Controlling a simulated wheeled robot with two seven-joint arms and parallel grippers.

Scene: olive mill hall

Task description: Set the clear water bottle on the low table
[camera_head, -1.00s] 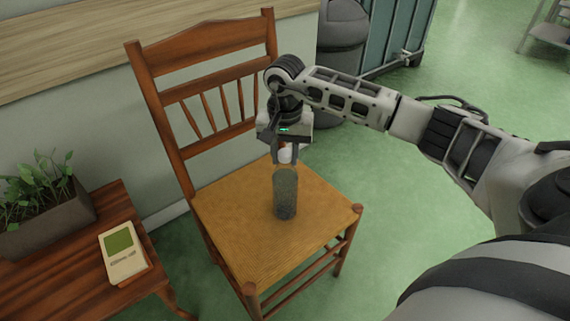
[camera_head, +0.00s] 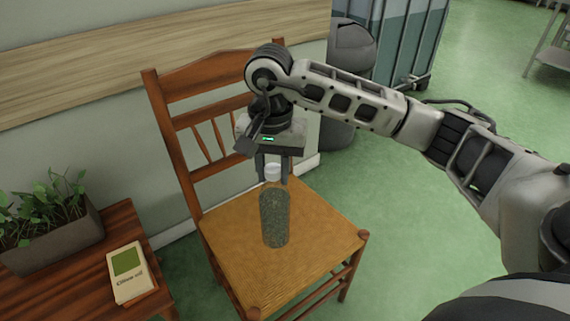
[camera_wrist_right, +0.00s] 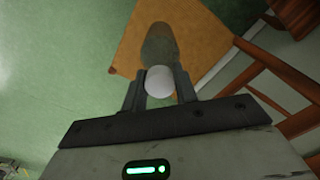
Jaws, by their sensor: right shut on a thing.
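The clear water bottle (camera_head: 274,220), greyish and see-through with a white cap, is upright over the woven seat of a wooden chair (camera_head: 320,245). My right gripper (camera_head: 272,174) is shut on it at the cap end, from above. The bottle looks slightly raised off the seat, though its base is hard to judge. In the right wrist view the white cap (camera_wrist_right: 159,82) sits between the fingers (camera_wrist_right: 159,90), with the bottle body beyond. The low table (camera_head: 68,287), of reddish wood, stands at the lower left, partly cut off by the frame. My left gripper is not in view.
On the low table are a grey planter with green leaves (camera_head: 55,240) and a cream box with a green panel (camera_head: 129,273). The chair's backrest (camera_head: 215,75) rises behind the bottle. A grey bin (camera_head: 350,60) stands behind the chair.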

